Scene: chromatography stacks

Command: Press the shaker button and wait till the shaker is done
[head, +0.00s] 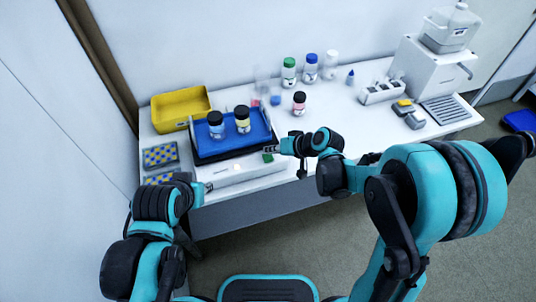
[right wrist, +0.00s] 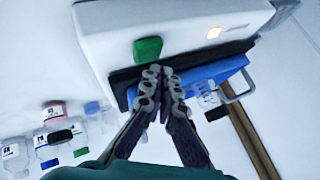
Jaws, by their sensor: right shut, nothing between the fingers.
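The shaker (head: 222,178) has a white body and a blue top tray, with two black-capped bottles on it, one blue (head: 216,130) and one yellow (head: 242,125). Its green button (head: 268,158) is at the right of the front face, and a light (head: 236,167) glows near the middle. The button (right wrist: 147,49) and the light (right wrist: 213,33) also show in the right wrist view. My right gripper (head: 271,149) is shut and empty, with its tips close to the button; contact cannot be told. My left gripper (head: 208,187) is by the shaker's front left; its fingers are too small to read.
A yellow bin (head: 180,107) stands behind the shaker, and blue-and-yellow racks (head: 160,156) lie at its left. Several bottles, including a green-capped one (head: 289,72), stand at the back. A white machine (head: 433,72) is at the right. The table's middle right is mostly clear.

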